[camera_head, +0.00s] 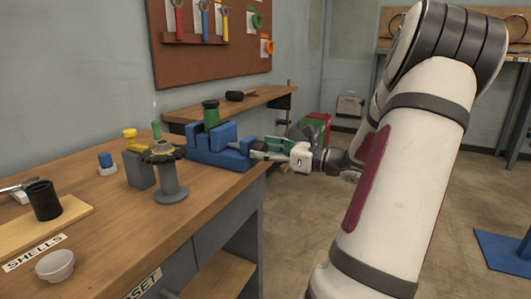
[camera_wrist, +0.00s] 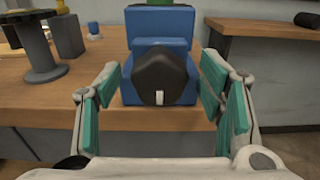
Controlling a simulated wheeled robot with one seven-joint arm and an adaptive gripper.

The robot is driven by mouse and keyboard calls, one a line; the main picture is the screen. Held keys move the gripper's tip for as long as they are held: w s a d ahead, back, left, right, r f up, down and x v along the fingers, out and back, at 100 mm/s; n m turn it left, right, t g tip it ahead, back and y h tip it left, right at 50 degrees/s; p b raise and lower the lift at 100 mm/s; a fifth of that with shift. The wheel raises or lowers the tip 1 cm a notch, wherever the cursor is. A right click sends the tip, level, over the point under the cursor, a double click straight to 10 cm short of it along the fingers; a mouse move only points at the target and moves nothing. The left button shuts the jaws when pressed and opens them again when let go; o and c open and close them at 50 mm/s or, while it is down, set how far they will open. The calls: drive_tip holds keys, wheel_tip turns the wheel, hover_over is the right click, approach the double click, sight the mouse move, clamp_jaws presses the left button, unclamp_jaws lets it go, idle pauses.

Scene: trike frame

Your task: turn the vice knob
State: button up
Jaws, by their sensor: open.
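The blue vice (camera_head: 212,156) stands at the right edge of the wooden bench. Its dark, rounded knob (camera_wrist: 160,66) faces me in the wrist view, with a small white mark (camera_wrist: 159,97) low on its face. My gripper (camera_wrist: 162,84) is open, with one teal-padded finger on each side of the knob. Gaps show between the pads and the knob. In the head view my gripper (camera_head: 268,147) is at the vice's right end, and the knob is hard to make out there. A green cylinder (camera_head: 211,112) stands at the top of the vice.
A grey pedestal (camera_head: 171,182) and a grey block (camera_head: 139,169) stand left of the vice. A black cup (camera_head: 43,201) and a white bowl (camera_head: 55,265) are farther left. A shelf with a dark cylinder (camera_head: 235,96) is behind. Open floor lies right of the bench.

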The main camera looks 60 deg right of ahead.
drive_tip(key=c, duration=1.1)
drive_tip(key=shift+n, duration=0.4)
